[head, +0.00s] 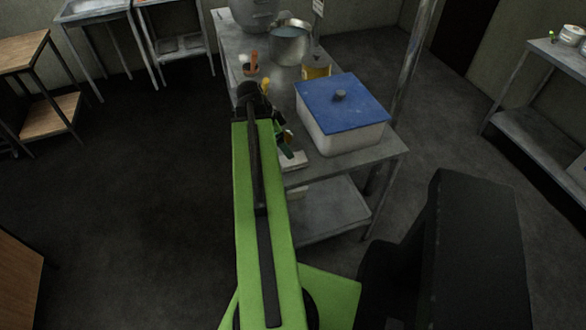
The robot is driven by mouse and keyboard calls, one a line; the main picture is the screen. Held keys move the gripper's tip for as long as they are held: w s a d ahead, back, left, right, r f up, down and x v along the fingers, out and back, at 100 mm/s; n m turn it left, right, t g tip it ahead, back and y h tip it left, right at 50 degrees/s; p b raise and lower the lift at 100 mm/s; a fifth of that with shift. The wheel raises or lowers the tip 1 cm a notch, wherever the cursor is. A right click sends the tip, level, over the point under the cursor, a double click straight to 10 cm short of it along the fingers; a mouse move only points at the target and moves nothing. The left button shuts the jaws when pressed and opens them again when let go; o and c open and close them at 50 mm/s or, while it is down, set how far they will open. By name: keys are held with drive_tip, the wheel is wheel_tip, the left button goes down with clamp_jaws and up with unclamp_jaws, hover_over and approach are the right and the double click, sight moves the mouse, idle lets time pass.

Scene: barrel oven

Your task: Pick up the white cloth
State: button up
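A small pale, flat thing (294,161) lies on the near left part of the metal table (358,163), and it may be the white cloth. My arm covers much of the area around it, so its full shape is hidden. My gripper (287,150) is partly hidden behind my green arm link. It appears low over the table, right at the pale thing and left of the white box. I cannot tell whether it touches the thing or whether its fingers are open.
A white box with a blue lid (343,104) stands close to the right of my gripper. Behind are a metal pot (290,45), a yellow-labelled jar (316,68) and a small pot with an orange-handled tool (252,66). A metal post (412,60) rises at the table's right.

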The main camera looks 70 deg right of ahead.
sight(288, 160)
drive_tip(key=b+x, duration=0.2)
drive_tip(key=x, duration=0.2)
drive_tip(key=shift+w+a+f, duration=0.1)
drive_tip(key=shift+f, duration=0.05)
drive_tip(key=b+x, duration=0.1)
drive_tip(key=b, duration=0.1)
drive_tip(key=b+x, duration=0.1)
drive_tip(key=x, duration=0.1)
drive_tip(key=b+x, duration=0.2)
drive_tip(key=shift+w+f+b, duration=0.3)
drive_tip(key=shift+w, duration=0.05)
drive_tip(key=shift+r, duration=0.2)
drive_tip(key=shift+c, duration=0.4)
drive_tip(key=c, duration=1.4)
drive_tip(key=shift+r+p, duration=0.1)
drive_tip(key=shift+p, duration=0.2)
